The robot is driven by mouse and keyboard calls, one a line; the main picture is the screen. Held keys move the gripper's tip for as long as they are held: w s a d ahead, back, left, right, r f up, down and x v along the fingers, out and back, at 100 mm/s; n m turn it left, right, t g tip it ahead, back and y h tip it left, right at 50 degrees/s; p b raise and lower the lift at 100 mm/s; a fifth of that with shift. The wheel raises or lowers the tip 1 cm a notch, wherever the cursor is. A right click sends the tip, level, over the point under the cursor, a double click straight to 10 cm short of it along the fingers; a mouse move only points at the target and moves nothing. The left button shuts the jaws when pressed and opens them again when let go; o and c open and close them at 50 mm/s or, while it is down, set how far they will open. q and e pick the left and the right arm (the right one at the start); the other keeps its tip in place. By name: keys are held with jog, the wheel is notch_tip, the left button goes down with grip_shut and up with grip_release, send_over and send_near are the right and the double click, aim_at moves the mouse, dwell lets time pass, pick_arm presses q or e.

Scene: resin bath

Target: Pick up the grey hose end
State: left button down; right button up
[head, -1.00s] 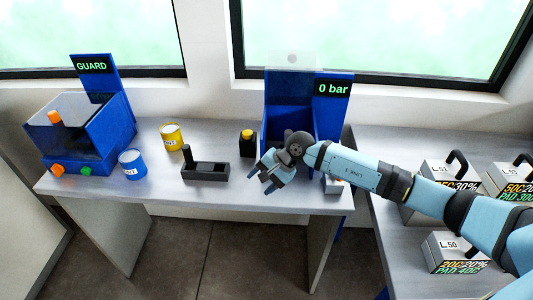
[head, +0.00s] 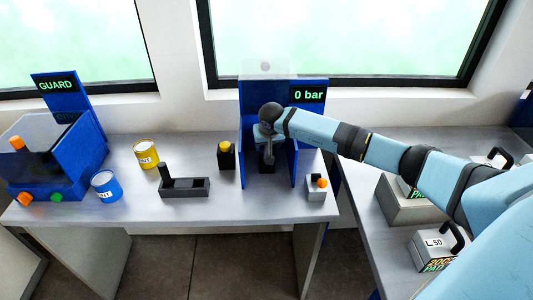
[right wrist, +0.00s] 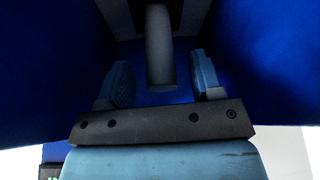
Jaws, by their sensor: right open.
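The grey hose end (right wrist: 160,55), a grey cylinder, hangs in the right wrist view between the two fingers of my right gripper (right wrist: 162,78). The fingers are apart, with a gap on each side of the cylinder. In the head view my right gripper (head: 267,142) is inside the blue open-fronted booth (head: 294,150) under the "0 bar" display. The hose end cannot be made out clearly there behind my wrist. My left gripper is not in view.
Blue booth walls stand close on both sides of the gripper. A yellow-topped black button box (head: 226,158) is left of the booth and a grey box with an orange knob (head: 317,188) is right. A black holder (head: 185,188), yellow can (head: 146,154) and blue can (head: 105,185) stand further left.

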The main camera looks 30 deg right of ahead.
jog(key=shift+x, duration=0.9)
jog(key=c, duration=1)
jog(key=shift+r, duration=0.1)
